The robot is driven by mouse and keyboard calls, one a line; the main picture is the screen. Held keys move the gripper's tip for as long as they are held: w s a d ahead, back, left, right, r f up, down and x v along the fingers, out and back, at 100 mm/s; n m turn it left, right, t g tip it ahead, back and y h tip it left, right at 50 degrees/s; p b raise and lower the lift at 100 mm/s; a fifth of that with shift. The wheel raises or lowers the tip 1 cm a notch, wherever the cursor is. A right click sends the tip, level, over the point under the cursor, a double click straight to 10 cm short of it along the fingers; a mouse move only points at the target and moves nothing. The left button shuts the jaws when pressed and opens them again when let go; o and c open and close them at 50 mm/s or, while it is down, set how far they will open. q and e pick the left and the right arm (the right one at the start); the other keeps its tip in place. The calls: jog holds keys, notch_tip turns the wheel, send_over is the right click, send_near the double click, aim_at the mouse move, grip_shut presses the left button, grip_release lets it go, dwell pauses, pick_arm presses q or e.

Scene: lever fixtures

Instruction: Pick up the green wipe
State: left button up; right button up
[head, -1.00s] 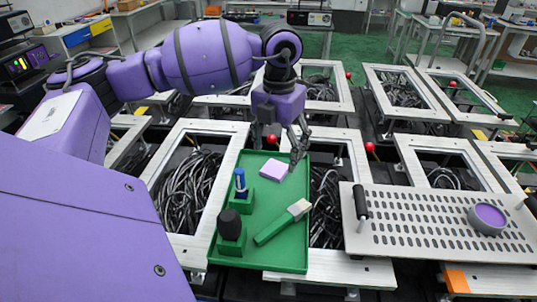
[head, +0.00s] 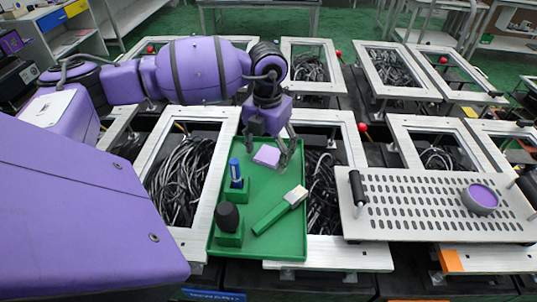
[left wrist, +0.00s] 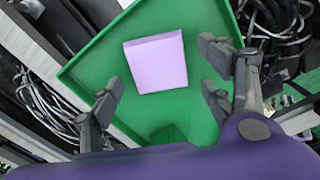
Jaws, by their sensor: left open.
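A flat lilac pad (head: 266,156) lies near the far end of the green tray (head: 290,235); it also shows in the left wrist view (left wrist: 157,62). No green wipe is visible; this pad is the only wipe-like thing. My left gripper (head: 268,150) is open and empty, pointing down at the far end of the tray. In the left wrist view its fingers (left wrist: 160,88) stand apart, with the pad between and slightly beyond them. I cannot tell the exact height of the fingertips above the tray. My right gripper is not in view.
A brush with a green handle (head: 275,213), a blue marker in a green holder (head: 236,175) and a dark knob on a green block (head: 229,219) stand or lie in the tray. A perforated metal plate (head: 420,205) with a purple-topped round container (head: 481,198) is at right.

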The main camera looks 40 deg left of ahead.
pick_arm(q)
jog(key=c, duration=0.9)
